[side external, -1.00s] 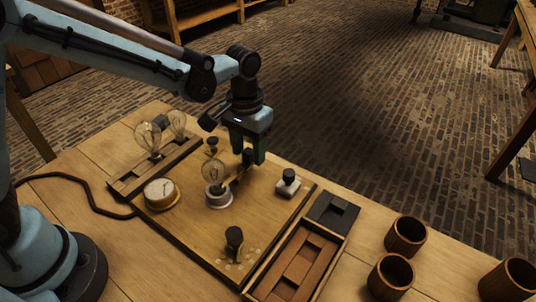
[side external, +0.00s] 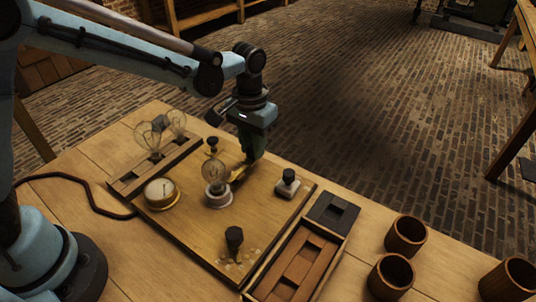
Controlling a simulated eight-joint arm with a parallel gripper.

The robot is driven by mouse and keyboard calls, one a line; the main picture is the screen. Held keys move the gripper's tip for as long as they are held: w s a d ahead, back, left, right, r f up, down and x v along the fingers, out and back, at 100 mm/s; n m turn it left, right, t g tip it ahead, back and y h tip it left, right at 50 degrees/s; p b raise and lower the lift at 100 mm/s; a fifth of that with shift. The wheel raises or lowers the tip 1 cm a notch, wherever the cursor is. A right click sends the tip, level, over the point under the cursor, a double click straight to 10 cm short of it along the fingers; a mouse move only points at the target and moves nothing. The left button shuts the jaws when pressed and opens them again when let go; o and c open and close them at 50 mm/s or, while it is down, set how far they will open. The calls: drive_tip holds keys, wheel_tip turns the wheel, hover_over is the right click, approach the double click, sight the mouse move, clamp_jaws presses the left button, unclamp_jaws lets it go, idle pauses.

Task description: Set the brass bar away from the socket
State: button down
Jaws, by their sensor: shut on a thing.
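The brass bar (side external: 238,173) lies just behind and to the right of the socket (side external: 219,199), low over the wooden board. A clear glass bulb (side external: 215,171) stands upright in the socket and hides part of the bar's near end. My gripper (side external: 249,160) is shut on the bar's far right end, and the fingers hide the black grip that sits there. I cannot tell whether the bar touches the socket or the board.
On the board (side external: 190,235) stand a round dial (side external: 161,193) and black-knobbed posts (side external: 287,183), (side external: 234,240). Spare bulbs (side external: 148,137) stand in a rack at left. A wooden tray (side external: 297,262), a dark block (side external: 334,209) and brown cups (side external: 405,236) are at right.

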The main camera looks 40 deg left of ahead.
drive_tip(key=shift+w, duration=0.5)
drive_tip(key=c, duration=0.9)
unclamp_jaws()
wheel_tip(320, 180, up, 12)
drive_tip(key=shift+r, duration=0.1)
drive_tip(key=s+a+f+t, duration=0.1)
drive_tip(key=s+a+t, duration=0.1)
drive_tip(key=s+a, duration=0.1)
drive_tip(key=s+a+f+t, duration=0.1)
drive_tip(key=s+a+t, duration=0.1)
drive_tip(key=s+a, duration=0.2)
drive_tip(key=s+a+f+t, duration=0.1)
drive_tip(key=s+a+t, duration=0.2)
drive_tip(key=s, duration=0.4)
drive_tip(key=shift+a+f, duration=0.15)
drive_tip(key=shift+a, duration=0.35)
